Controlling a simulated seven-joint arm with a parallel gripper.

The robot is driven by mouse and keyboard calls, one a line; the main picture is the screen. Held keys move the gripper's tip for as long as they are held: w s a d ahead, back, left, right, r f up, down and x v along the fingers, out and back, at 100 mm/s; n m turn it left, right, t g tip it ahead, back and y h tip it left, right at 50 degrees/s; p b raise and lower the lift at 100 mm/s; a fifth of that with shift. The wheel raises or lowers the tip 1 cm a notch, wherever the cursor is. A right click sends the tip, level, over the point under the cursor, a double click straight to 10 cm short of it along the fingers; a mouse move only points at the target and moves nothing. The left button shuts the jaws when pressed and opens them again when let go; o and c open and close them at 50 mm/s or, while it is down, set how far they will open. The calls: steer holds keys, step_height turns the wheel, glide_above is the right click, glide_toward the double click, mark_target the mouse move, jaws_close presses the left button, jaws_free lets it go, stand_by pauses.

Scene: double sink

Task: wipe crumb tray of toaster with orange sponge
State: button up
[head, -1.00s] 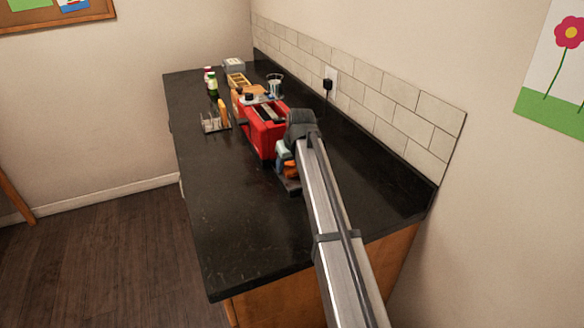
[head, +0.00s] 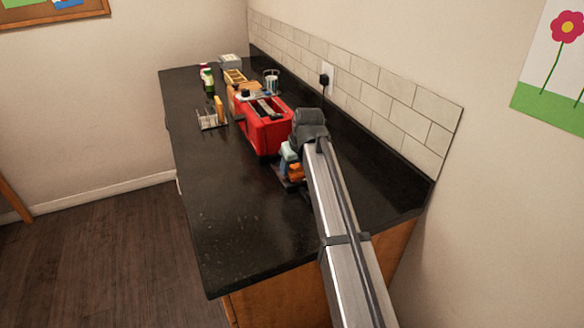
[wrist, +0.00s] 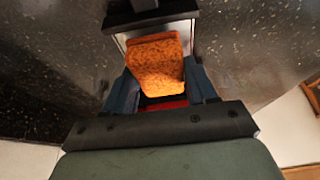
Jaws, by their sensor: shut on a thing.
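The red toaster (head: 262,132) stands upright on the dark counter, just beyond my gripper. My gripper (head: 292,172) is shut on the orange sponge (head: 297,172), which also shows between the two blue fingers in the wrist view (wrist: 157,65). The crumb tray (head: 279,175) sticks out in front of the toaster, low on the counter, with only its dark edge clear in the head view. In the wrist view the sponge lies over the tray's metal surface (wrist: 124,43), with the tray's black end at the top. The sponge hides much of the tray; I cannot tell whether they touch.
A toast rack (head: 212,117) with a slice of bread stands left of the toaster. Bottles (head: 208,80), a wooden box (head: 235,78) and a glass jar (head: 271,80) stand behind. A tiled wall (head: 350,90) bounds the right. The counter's near left part (head: 235,235) is clear.

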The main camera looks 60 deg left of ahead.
steer(key=shift+r, duration=3.2)
steer(key=w+d+r+m+t, duration=0.1)
steer(key=w+d+r+m, duration=0.2)
steer(key=w+d+r, duration=0.4)
steer(key=w+d+r+m+t+h, duration=0.1)
steer(key=w+d+r+m, duration=0.2)
steer(key=d, duration=2)
steer(key=w+d+r+m+t, duration=0.1)
steer(key=w+d+r+m, duration=0.3)
steer(key=w+d+r, duration=0.6)
steer(key=d+r, duration=0.1)
steer(key=d, duration=0.4)
steer(key=shift+w+d+h, duration=0.3)
steer(key=shift+w+d, duration=0.05)
steer(key=shift+w, duration=0.05)
steer(key=shift+a, duration=0.1)
